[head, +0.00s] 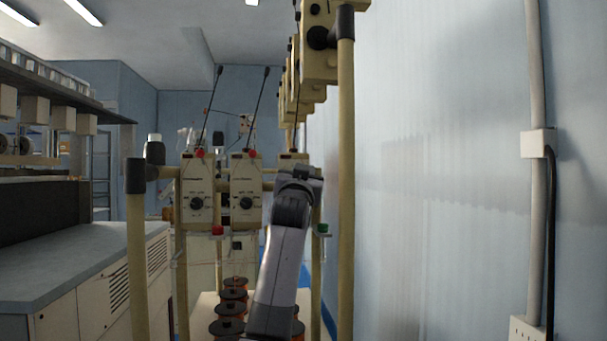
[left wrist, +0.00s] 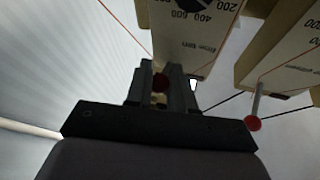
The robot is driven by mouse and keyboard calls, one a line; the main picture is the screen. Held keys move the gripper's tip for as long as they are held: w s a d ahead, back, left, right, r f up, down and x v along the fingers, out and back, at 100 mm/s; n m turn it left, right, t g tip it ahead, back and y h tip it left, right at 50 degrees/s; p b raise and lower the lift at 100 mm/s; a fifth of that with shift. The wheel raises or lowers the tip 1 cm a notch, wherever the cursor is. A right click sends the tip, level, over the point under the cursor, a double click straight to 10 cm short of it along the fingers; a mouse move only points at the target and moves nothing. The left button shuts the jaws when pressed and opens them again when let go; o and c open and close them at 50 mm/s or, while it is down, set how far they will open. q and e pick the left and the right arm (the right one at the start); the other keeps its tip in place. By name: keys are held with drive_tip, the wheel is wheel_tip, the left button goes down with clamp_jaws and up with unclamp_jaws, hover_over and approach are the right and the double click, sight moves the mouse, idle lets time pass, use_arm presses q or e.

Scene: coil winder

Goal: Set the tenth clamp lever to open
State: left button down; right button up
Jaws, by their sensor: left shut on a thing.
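My left gripper (head: 303,176) is raised at the winder's frame, in front of a cream tensioner box (head: 292,157) that it mostly hides. A neighbouring lever with a red ball end (left wrist: 253,123) stands free on the box to the right. I cannot tell the held lever's angle. My right gripper is out of view.
Two more tensioner boxes (head: 197,190) (head: 246,190) with red knobs hang to the left. A cream post (head: 346,170) stands close on the right. Orange-and-black spools (head: 230,308) are below. A grey-topped cabinet (head: 80,260) is at left, a pale wall (head: 430,130) at right.

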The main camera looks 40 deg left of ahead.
use_arm(q)
drive_tip(key=shift+r, duration=0.1)
drive_tip(key=shift+d+r+g+h+p, duration=0.1)
drive_tip(key=shift+r+g+h+p, duration=0.25)
drive_tip(key=shift+p, duration=0.4)
drive_tip(key=shift+s+r+n+g+h+p, duration=0.1)
drive_tip(key=shift+r+n+g+h+p, duration=0.25)
drive_tip(key=shift+g, duration=0.4)
drive_tip(key=r+n+g+h, duration=0.1)
drive_tip(key=g, duration=0.1)
drive_tip(key=shift+d+r+g+h, duration=0.1)
drive_tip(key=shift+r+g+h, duration=0.05)
drive_tip(key=shift+g+h, duration=0.25)
drive_tip(key=shift+r+n+g+h, duration=0.35)
drive_tip(key=shift+r+g+h, duration=0.2)
drive_tip(key=shift+g+h, duration=0.5)
drive_tip(key=shift+a+r+g+h, duration=0.15)
drive_tip(key=shift+a+g+h, duration=0.1)
drive_tip(key=shift+g+h, duration=0.1)
